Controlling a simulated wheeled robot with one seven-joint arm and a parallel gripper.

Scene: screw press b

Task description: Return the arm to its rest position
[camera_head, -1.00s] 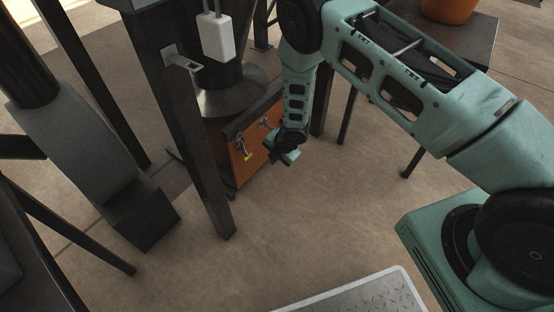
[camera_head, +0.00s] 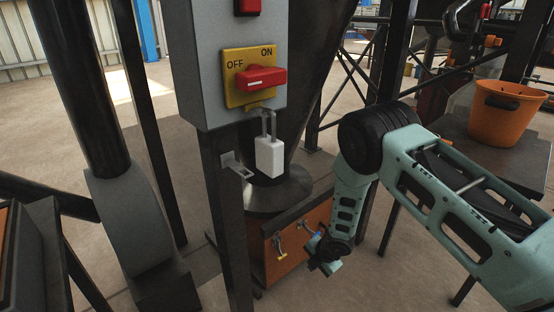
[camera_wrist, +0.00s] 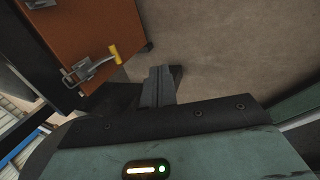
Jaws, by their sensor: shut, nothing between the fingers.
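My arm (camera_head: 470,215) is teal with black joints and reaches in from the right in the head view. It bends down at its black elbow. My gripper (camera_head: 322,252) hangs low at the arm's end, in front of the orange panel (camera_head: 285,255) under the press. In the wrist view the gripper's fingers (camera_wrist: 158,85) are together and hold nothing. A latch with a yellow handle (camera_wrist: 115,53) on the orange panel is up and left of the fingers, apart from them.
A grey switch box with a red knob (camera_head: 262,78) on a yellow ON/OFF plate stands on a dark post. A white padlock (camera_head: 269,158) hangs below it. An orange bucket (camera_head: 502,112) stands on a dark table at the right. Dark posts stand at the left.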

